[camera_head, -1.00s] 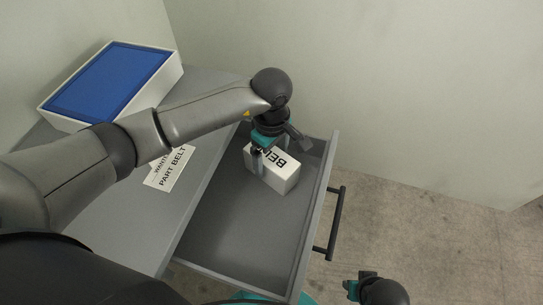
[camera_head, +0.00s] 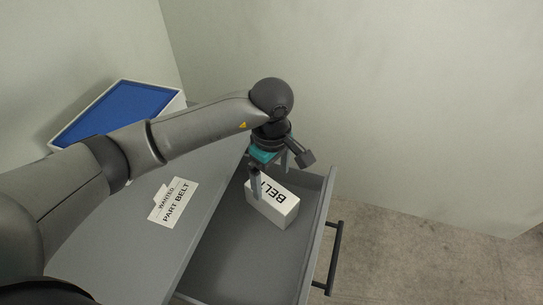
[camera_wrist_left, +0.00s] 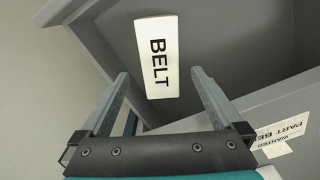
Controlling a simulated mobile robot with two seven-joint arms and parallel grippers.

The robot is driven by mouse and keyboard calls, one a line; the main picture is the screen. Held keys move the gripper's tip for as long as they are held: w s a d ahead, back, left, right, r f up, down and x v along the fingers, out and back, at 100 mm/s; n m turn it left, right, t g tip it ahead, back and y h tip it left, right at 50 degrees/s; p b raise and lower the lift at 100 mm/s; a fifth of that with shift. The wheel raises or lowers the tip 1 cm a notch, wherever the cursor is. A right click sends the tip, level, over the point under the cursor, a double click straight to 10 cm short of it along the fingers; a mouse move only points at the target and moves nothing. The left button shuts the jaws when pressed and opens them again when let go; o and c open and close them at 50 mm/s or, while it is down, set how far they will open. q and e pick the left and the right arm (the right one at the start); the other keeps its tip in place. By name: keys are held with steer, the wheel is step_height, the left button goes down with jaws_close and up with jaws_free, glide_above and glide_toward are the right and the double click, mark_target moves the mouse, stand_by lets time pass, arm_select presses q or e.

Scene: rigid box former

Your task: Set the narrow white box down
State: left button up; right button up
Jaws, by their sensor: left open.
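The narrow white box (camera_head: 274,206), marked BELT, rests in the open grey drawer (camera_head: 224,262), near the drawer's far end. It also shows in the left wrist view (camera_wrist_left: 158,58), beyond the fingertips. My left gripper (camera_head: 270,178) is above the box, pointing down. Its two fingers are spread apart, and nothing is held between them; in the wrist view the open jaws (camera_wrist_left: 158,82) show a gap between the fingers and the box's near end at the lower edge. My right gripper is not in view.
The grey cabinet top (camera_head: 125,235) lies left of the drawer, with a paper label reading WANTED PART BELT (camera_head: 174,203). A blue-topped white box (camera_head: 118,112) stands at the back left. The drawer's black handle (camera_head: 334,258) faces right. The near part of the drawer is empty.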

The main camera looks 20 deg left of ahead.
arm_select(q)
steer(key=shift+r+p, duration=0.7)
steer(key=shift+r, duration=1.95)
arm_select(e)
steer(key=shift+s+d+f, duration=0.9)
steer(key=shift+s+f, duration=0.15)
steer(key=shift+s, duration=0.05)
